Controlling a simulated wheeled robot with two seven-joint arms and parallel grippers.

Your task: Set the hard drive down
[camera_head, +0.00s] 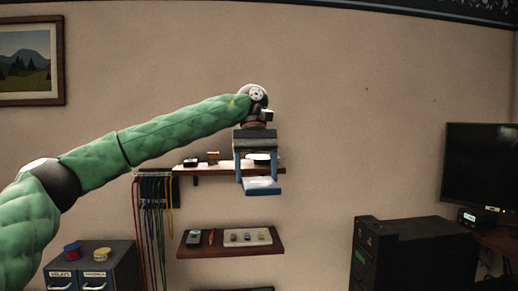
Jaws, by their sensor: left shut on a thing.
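My left gripper (261,183) points down in front of the upper wall shelf, with its two blue fingers spread apart. It is shut on a flat, pale blue-grey thing (263,187) at the fingertips, which looks like the hard drive. The fingers hide part of it. It hangs in front of and a little below the front edge of the upper shelf (220,169), with the lower shelf (190,250) further down. I cannot tell how far it is from the upper shelf. My right gripper is not in view.
Small items, among them a brown box (213,157), stand on the upper shelf. The lower shelf holds a meter (194,237) and a pale tray (247,237). Cables (153,215) hang at left. A drawer cabinet (92,272), black case (410,250) and monitor (480,170) stand around.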

